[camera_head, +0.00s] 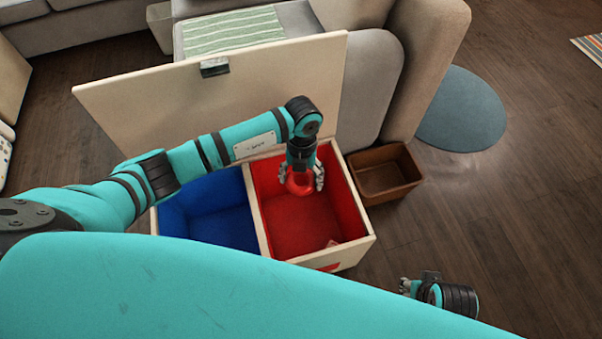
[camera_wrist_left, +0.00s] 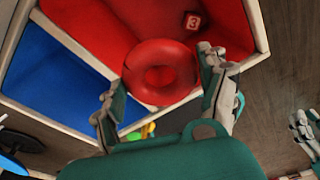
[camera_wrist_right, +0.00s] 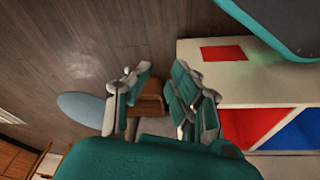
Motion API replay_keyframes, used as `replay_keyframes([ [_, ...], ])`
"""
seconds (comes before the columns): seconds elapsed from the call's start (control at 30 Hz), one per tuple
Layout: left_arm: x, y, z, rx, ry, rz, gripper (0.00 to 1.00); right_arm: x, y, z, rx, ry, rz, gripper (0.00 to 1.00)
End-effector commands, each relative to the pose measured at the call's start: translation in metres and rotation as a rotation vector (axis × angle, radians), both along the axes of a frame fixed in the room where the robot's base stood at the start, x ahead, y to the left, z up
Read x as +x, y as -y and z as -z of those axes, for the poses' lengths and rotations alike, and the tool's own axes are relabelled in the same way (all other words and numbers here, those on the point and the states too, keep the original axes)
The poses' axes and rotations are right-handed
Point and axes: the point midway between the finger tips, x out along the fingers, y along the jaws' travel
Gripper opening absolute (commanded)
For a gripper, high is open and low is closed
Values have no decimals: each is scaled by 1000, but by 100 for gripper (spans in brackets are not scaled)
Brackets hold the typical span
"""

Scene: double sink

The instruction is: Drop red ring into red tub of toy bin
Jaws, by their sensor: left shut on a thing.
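The toy bin (camera_head: 345,256) is a pale wooden box with its lid raised, a blue tub (camera_head: 212,215) on the left and a red tub (camera_head: 305,222) on the right. My left gripper (camera_head: 301,182) is over the red tub, pointing down, shut on the red ring (camera_head: 299,186). In the left wrist view the ring (camera_wrist_left: 184,72) sits between the two fingers, with the red tub (camera_wrist_left: 110,30) behind it. My right gripper (camera_head: 410,286) is low at the right, apart from the bin. Its fingers (camera_wrist_right: 158,98) are spread and empty.
A small red block (camera_wrist_left: 193,20) marked 3 lies in the red tub. A brown basket (camera_head: 385,175) stands just right of the bin. The raised lid (camera_head: 140,100) is at the back, before grey seating (camera_head: 365,90).

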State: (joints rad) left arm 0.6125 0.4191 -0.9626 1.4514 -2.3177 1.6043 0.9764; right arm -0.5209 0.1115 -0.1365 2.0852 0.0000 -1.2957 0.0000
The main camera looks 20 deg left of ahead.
Motion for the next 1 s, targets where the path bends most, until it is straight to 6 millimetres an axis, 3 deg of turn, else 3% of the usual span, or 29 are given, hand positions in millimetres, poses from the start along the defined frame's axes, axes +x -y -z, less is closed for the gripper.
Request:
replay_keyframes([
  [0.6, 0, 0, 30, -1, -1, 4, 46, -15, 3, -86, 3, 53, 5, 21],
  [0.8, 0, 0, 51, -1, -1, 4, 46, 6, -3, -76, 22, 148, -2, 21],
  [1.0, 0, 0, 58, -1, -1, 4, 46, 16, -6, -76, 34, 200, -5, 21],
])
